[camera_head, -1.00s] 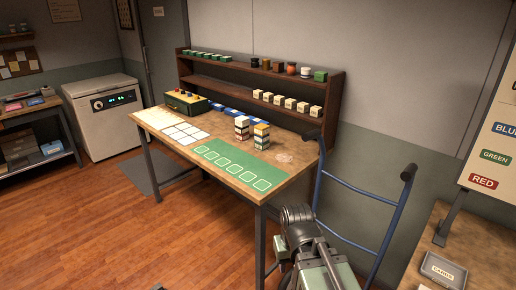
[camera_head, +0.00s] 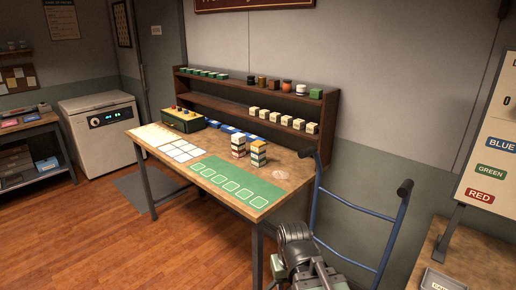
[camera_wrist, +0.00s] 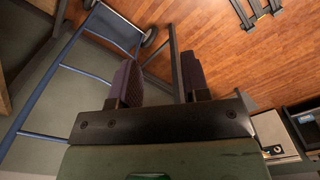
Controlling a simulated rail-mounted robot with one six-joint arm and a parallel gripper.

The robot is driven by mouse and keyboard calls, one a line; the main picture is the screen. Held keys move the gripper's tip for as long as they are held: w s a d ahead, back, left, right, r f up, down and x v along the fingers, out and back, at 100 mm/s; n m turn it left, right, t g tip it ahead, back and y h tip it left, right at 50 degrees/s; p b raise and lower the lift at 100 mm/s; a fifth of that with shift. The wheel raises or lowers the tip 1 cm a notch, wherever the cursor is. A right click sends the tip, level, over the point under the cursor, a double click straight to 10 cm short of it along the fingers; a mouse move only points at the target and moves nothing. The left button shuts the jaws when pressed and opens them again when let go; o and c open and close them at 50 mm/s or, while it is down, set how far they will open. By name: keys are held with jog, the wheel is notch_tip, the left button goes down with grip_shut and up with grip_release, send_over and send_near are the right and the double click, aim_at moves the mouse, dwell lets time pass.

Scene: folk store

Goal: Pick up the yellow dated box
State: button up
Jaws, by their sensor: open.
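Two short stacks of small boxes stand on the wooden workbench (camera_head: 221,158), behind a green mat. The right stack has a yellowish box (camera_head: 259,145) at its top; any date on it is too small to read. The left stack (camera_head: 238,146) has a pale top and dark and light layers. My gripper (camera_wrist: 160,82) is open and empty in the wrist view, its two dark fingers apart, with the floor and a blue hand truck beyond. My arm is low in the head view, in front of the bench and away from the stacks; its fingertips cannot be made out there.
The green mat (camera_head: 239,184) has several outlined squares. A two-tier shelf (camera_head: 225,93) behind holds small boxes and jars. The blue hand truck (camera_head: 352,206) stands right of the bench, near my arm. A green box with knobs (camera_head: 181,120) sits at the bench's back left.

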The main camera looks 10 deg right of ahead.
dwell(0.3)
jog(key=o, duration=1)
jog(key=shift+c, duration=0.2)
